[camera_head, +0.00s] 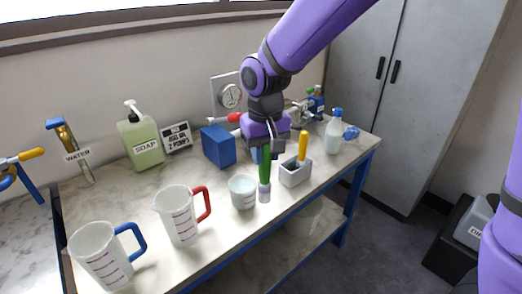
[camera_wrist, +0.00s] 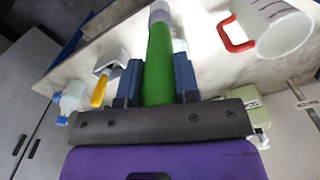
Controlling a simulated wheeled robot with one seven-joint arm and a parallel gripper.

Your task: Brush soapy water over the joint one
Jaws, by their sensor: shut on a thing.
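My gripper (camera_head: 264,146) is shut on a green-handled brush (camera_head: 265,172), its pale tip pointing down over the bench beside a small white cup (camera_head: 242,192). In the wrist view the green brush (camera_wrist: 158,60) stands between the two blue fingers of my gripper (camera_wrist: 158,88). The cup is just left of the brush tip; I cannot tell whether they touch. A green soap bottle (camera_head: 142,142) with a white pump stands at the back left. No joint labelled one can be made out; my arm hides part of the bench's back.
A red-handled jug (camera_head: 180,218) and a blue-handled jug (camera_head: 100,256) stand at the front left. A gauge panel (camera_head: 219,90) is behind.

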